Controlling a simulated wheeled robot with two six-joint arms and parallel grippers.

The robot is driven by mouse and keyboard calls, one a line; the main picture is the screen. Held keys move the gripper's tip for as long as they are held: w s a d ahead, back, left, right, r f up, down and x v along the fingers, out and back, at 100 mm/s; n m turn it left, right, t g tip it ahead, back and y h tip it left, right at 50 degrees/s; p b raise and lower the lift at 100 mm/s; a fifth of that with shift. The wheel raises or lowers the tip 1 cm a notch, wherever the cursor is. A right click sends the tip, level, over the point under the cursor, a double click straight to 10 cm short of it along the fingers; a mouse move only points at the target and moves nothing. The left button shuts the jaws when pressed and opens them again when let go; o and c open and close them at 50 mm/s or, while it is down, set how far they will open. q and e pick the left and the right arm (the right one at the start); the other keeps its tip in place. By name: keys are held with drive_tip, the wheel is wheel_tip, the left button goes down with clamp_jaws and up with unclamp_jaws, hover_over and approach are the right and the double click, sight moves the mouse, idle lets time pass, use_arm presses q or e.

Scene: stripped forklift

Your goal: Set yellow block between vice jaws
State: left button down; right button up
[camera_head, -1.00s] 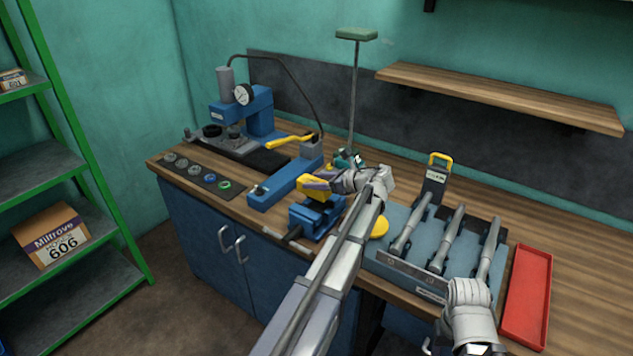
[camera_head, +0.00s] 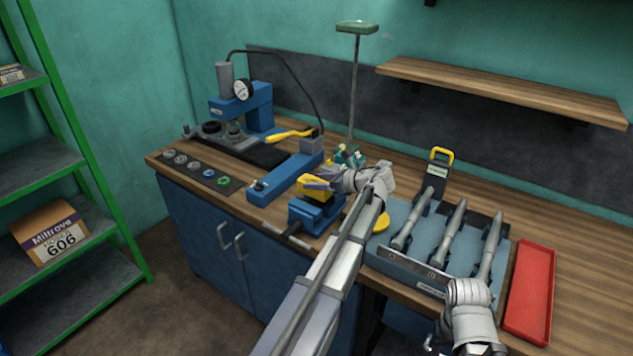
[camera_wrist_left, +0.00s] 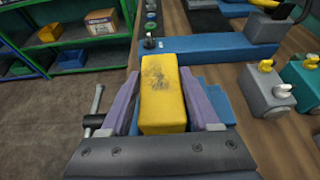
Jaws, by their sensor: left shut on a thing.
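The yellow block (camera_head: 315,189) is at the blue vice (camera_head: 316,216) near the bench's front edge. My left gripper (camera_head: 318,186) is shut on the block. In the left wrist view the block (camera_wrist_left: 163,92) sits between the two purple-grey fingers, with dark smudges on top. Blue parts of the vice (camera_wrist_left: 217,103) show beside and behind the fingers. The block hides the jaw gap, so I cannot tell whether it is between the jaws or just above them. My right arm (camera_head: 468,310) is at the lower right; its fingertips are not clear.
A blue press with a gauge (camera_head: 242,92) stands at the back left. A rack of grey rods (camera_head: 450,235) and a red tray (camera_head: 530,290) lie to the right. A thin stand (camera_head: 353,90) rises behind.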

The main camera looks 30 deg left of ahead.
use_arm(q)
drive_tip(key=shift+f+b, duration=0.6)
drive_tip(key=shift+b, duration=0.05)
idle(0.8)
drive_tip(key=shift+f+b, duration=0.35)
drive_tip(key=shift+f+b, duration=0.55)
drive_tip(key=shift+f, duration=0.05)
drive_tip(key=shift+f+b, duration=0.3)
drive_tip(key=shift+b, duration=0.05)
drive_tip(key=shift+f, duration=0.25)
idle(0.3)
drive_tip(key=shift+c, duration=0.2)
unclamp_jaws()
drive_tip(key=shift+o, duration=0.2)
